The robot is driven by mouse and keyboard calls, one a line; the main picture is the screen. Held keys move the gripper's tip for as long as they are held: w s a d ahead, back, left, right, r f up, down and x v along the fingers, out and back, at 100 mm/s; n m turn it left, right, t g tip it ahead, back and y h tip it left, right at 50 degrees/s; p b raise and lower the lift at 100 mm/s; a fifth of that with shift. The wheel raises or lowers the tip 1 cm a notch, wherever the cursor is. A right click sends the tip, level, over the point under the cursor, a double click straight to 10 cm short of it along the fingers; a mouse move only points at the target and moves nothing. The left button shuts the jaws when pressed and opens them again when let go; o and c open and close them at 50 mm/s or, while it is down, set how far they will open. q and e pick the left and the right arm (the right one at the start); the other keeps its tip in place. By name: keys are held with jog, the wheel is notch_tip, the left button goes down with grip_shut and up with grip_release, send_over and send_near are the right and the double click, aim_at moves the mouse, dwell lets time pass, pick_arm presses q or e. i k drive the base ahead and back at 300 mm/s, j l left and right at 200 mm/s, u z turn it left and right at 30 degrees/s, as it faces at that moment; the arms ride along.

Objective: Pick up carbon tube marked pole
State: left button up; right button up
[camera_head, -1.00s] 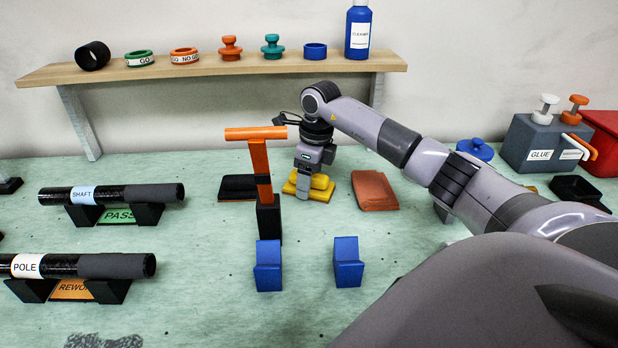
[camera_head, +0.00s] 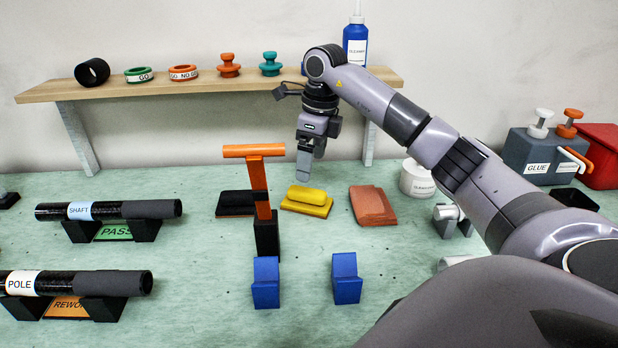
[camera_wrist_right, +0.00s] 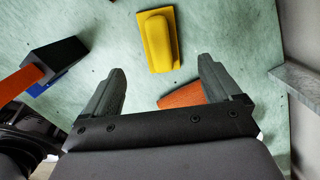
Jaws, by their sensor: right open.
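The carbon tube marked POLE (camera_head: 105,283) is black with a white label and a grey sleeve at its right end. It lies level across black cradles with an orange REWORK plate (camera_head: 66,308) at the front left in the head view; its left end runs out of the picture. My right gripper (camera_head: 304,176) points down, well to the right of the tube, above and behind the yellow block. In the wrist view the right gripper (camera_wrist_right: 165,92) is open, with nothing between its fingers. The left gripper is not in view.
A second tube marked SHAFT (camera_head: 130,210) lies behind on a PASS stand. An orange-topped T-shaped post (camera_head: 260,185) stands between the tubes and my right gripper. A yellow block (camera_head: 308,198), an orange block (camera_head: 372,204) and two blue blocks (camera_head: 265,283) sit nearby. A shelf (camera_head: 200,81) spans the back.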

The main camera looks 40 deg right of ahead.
aim_at(18, 282)
jog(key=k+j, duration=0.2)
jog(key=k, duration=0.3)
jog(key=k+j, duration=0.25)
jog(key=k, duration=0.2)
